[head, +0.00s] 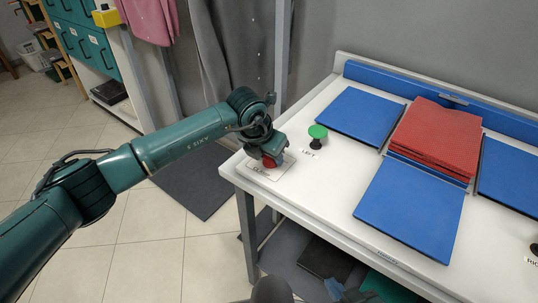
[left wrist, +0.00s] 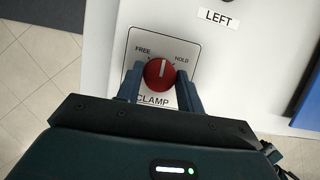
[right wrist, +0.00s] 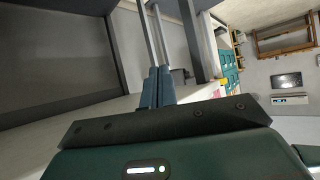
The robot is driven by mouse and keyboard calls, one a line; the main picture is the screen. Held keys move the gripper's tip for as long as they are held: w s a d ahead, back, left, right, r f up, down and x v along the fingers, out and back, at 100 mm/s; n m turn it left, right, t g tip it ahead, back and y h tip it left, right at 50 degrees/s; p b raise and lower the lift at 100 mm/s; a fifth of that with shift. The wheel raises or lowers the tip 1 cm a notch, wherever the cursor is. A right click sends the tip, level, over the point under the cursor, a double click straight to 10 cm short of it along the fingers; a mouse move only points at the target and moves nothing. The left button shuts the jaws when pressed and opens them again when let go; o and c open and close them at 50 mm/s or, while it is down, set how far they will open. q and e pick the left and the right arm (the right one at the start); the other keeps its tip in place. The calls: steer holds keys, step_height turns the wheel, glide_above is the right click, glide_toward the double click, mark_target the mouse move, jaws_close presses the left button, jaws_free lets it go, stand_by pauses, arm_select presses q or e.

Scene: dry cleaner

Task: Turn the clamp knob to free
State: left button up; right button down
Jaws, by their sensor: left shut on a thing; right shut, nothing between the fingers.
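The red clamp knob (left wrist: 159,74) sits on a white plate (left wrist: 135,43) marked FREE at left, HOLD at right and CLAMP below. Its white pointer line points nearly straight up in the left wrist view, between the FREE and HOLD marks. My left gripper (left wrist: 160,82) is shut on the knob, one finger on each side. In the head view the knob (head: 268,162) is partly hidden by my left gripper (head: 271,158), at the table's left corner. My right gripper (right wrist: 157,87) is shut and empty in the right wrist view, away from the knob.
A green button (head: 317,132) on a black stem stands near the LEFT label, right of the knob. Blue panels (head: 410,208) surround a folded red cloth (head: 436,135) on the white table (head: 315,205). Hanging garments (head: 235,45) are behind my left arm.

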arm_select(q)
steer(key=shift+d+f+n+y+b, duration=0.15)
steer(key=shift+n+y+b, duration=0.25)
steer(key=shift+n, duration=0.5)
steer(key=shift+n+t+y+b, duration=0.3)
steer(key=shift+n+b, duration=0.45)
steer(key=shift+n, duration=0.25)
steer(key=n+y+b, duration=0.1)
steer(key=n+b, duration=0.1)
steer(key=n, duration=0.1)
steer(key=shift+n+y+b, duration=0.4)
steer(key=shift+n+b, duration=0.3)
steer(key=shift+b, duration=0.05)
arm_select(e)
steer(key=shift+w+a+f+m+t+y, duration=0.2)
steer(key=shift+a+f, duration=0.15)
steer(key=shift+f, duration=0.3)
steer(key=shift+w+a+f+m+t+y, duration=0.1)
steer(key=shift+w+a+f+m+t, duration=0.15)
steer(key=shift+f, duration=0.35)
arm_select(q)
steer(key=shift+s+n, duration=0.1)
steer(key=shift+n, duration=0.3)
arm_select(e)
steer(key=shift+s+f, duration=0.1)
arm_select(q)
steer(key=o, duration=1)
arm_select(e)
steer(key=shift+s, duration=0.1)
steer(key=shift+a, duration=0.1)
